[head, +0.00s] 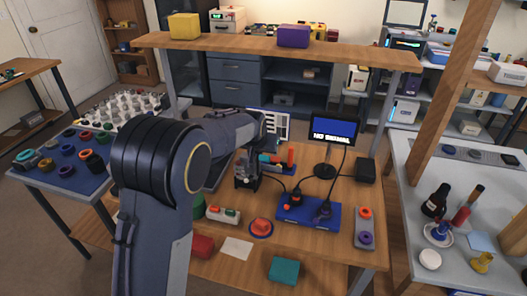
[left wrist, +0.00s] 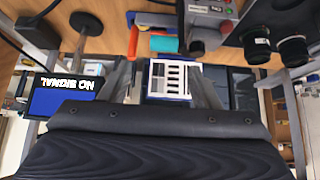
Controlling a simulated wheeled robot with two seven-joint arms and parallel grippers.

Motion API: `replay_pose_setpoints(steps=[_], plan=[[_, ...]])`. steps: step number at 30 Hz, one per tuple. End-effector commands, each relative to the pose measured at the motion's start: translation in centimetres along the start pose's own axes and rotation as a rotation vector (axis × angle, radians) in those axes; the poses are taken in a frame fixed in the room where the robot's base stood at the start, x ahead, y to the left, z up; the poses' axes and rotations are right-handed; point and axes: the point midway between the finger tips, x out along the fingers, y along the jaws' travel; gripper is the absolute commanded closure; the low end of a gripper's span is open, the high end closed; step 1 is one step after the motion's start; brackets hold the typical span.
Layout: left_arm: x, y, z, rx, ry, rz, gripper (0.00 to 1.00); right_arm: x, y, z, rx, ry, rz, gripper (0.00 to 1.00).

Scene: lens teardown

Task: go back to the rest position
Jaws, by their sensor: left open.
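My left arm comes in from the lower left of the head view and reaches over the wooden workbench (head: 335,255). My left gripper (head: 247,182) is over the bench, left of the blue box (head: 318,222) with black lens-like parts on it. In the left wrist view, the fingers of the left gripper (left wrist: 165,85) stand apart with nothing held between them. A white chart panel with black bars (left wrist: 173,78) shows beyond the gap. My right gripper is not in view.
A "NO SIGNAL" monitor (head: 334,130) stands at the bench's back right. An orange button (head: 261,226), teal block (head: 284,269), white card (head: 237,248) and red block (head: 203,246) lie nearer. A wooden shelf (head: 230,41) spans the back. A side table (head: 45,180) with colored rings stands left.

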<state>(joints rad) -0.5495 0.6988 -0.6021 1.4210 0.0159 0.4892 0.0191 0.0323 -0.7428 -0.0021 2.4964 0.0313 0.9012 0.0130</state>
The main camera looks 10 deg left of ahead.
Motion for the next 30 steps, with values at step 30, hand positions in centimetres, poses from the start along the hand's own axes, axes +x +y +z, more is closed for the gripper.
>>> replay_pose_setpoints(steps=[30], plan=[[-23.3, -5.1, 21.2, -0.316, -0.143, 0.317, 0.44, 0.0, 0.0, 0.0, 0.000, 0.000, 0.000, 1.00]])
